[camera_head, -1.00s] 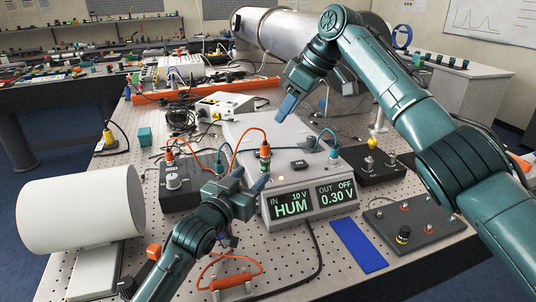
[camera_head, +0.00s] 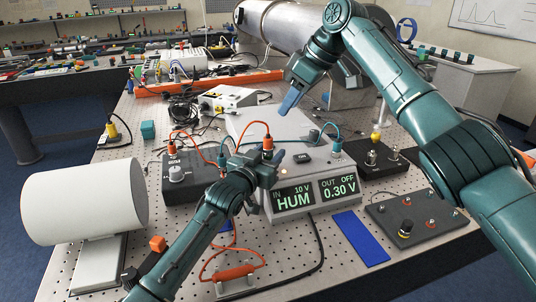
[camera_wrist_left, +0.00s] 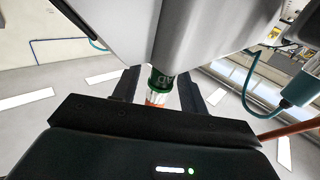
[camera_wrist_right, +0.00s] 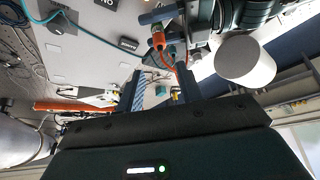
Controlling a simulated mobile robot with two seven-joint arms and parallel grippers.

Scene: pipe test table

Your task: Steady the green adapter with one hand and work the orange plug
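The orange plug (camera_head: 268,143) stands upright at the front left of the grey instrument box (camera_head: 297,198). The green adapter (camera_wrist_left: 161,80) is seated at the box in the left wrist view, with the orange part beyond it; in the head view my gripper mostly hides it. My left gripper (camera_head: 268,158) is open at the adapter, one finger on each side, with slim gaps showing. My right gripper (camera_head: 289,101) is open and empty, above and behind the plug. The orange plug also shows in the right wrist view (camera_wrist_right: 158,39), beyond the fingers.
A black dial box (camera_head: 180,178) with orange and teal leads stands left of the instrument. A dark box (camera_head: 377,160) and a grey panel (camera_head: 425,215) stand right. A blue strip (camera_head: 360,240) lies in front. A white cylinder (camera_head: 85,200) is at far left.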

